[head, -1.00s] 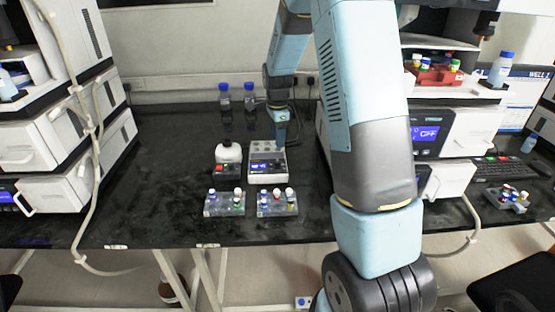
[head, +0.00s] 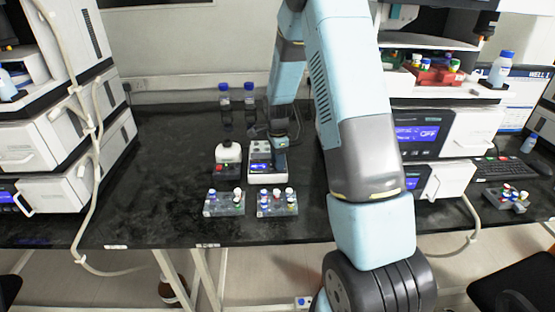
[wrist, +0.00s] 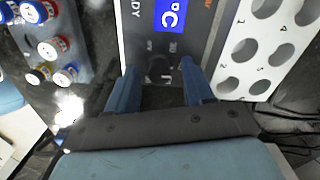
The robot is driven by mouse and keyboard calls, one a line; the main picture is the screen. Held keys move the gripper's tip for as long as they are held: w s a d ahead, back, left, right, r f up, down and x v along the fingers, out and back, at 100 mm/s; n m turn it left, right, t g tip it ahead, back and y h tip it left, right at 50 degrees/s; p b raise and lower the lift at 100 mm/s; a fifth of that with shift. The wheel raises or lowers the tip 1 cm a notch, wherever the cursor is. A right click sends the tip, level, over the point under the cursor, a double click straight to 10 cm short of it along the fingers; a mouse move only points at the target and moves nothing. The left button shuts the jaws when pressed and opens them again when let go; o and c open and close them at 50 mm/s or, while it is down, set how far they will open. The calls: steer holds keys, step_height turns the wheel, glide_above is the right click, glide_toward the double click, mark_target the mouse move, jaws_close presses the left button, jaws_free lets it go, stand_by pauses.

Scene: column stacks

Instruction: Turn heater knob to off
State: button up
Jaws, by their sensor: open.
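The heater (head: 285,179) is a white block with a dark front panel and holes in its top, standing mid-table. In the wrist view its dark panel (wrist: 140,20) carries a lit blue display showing °C, and a white holed block (wrist: 262,50) lies beside it. A dark, dim round shape, seemingly the knob (wrist: 160,70), sits on the panel between my fingertips. My gripper (wrist: 160,84) is open, one blue finger on each side of that shape. I cannot tell whether the fingers touch it. In the head view my gripper (head: 280,150) hangs over the heater's right side and hides the knob.
Left of the heater stands a small device (head: 227,170) with a white vessel on top. Two vial racks (head: 224,204) (head: 277,203) stand in front. Blue-capped bottles (head: 237,95) stand behind. Large instruments (head: 440,135) stand at right. The table's left part is clear.

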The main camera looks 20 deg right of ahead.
jaws_close()
stand_by(0.5)
